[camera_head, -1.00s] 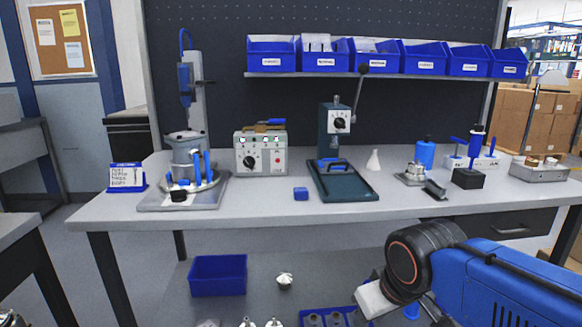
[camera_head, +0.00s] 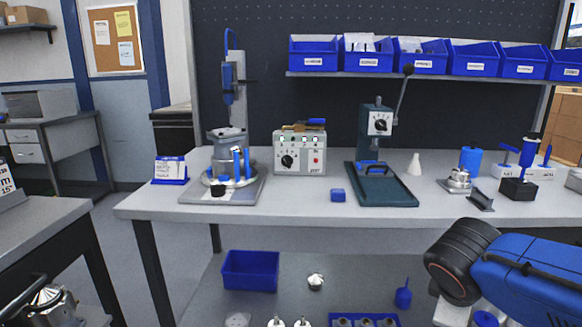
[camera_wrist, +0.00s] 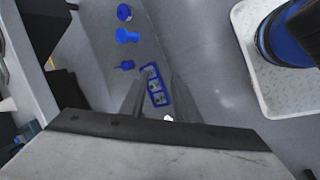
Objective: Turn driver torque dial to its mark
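A grey-white box (camera_head: 300,153) with a black dial (camera_head: 287,161) on its front stands on the long bench. A green press (camera_head: 378,140) beside it also carries a dial (camera_head: 380,123) on a white plate. I cannot tell which dial is the driver torque dial, and the marks are too small to read. A blue tool hangs on a grey column stand (camera_head: 229,110) to the left. My gripper (camera_wrist: 158,88) has two dark fingers apart with nothing between them in the wrist view. It is well away from both dials, low at the right in the head view.
A blue bin (camera_head: 250,271) and blue tray (camera_head: 363,320) sit on the lower shelf. Another grey table (camera_head: 45,235) stands at the left. Blue bins line the upper shelf.

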